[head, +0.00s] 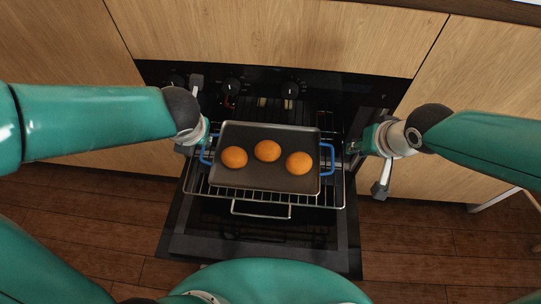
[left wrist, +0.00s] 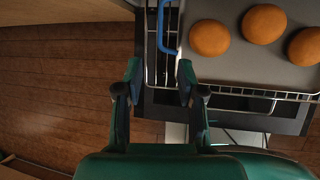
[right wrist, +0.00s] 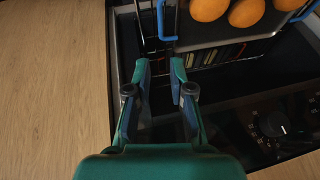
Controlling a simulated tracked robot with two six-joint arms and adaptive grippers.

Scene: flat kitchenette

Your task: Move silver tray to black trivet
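The silver tray (head: 270,182), dark grey inside with blue handles, sits on the pulled-out oven rack and carries three round orange-brown items (head: 267,151). My left gripper (head: 207,140) is beside the tray's left blue handle (head: 204,156). In the left wrist view its fingers (left wrist: 159,72) are apart and empty, with the handle (left wrist: 167,28) just beyond them. My right gripper (head: 352,147) is to the right of the right blue handle (head: 332,158). In the right wrist view its fingers (right wrist: 160,66) are apart and empty, with that handle (right wrist: 161,22) beyond them. No black trivet is visible.
The wire oven rack (head: 336,195) extends over the lowered black oven door (head: 210,245). The black control panel with knobs (head: 290,90) is behind the tray. Wooden cabinet fronts (head: 480,90) flank the oven.

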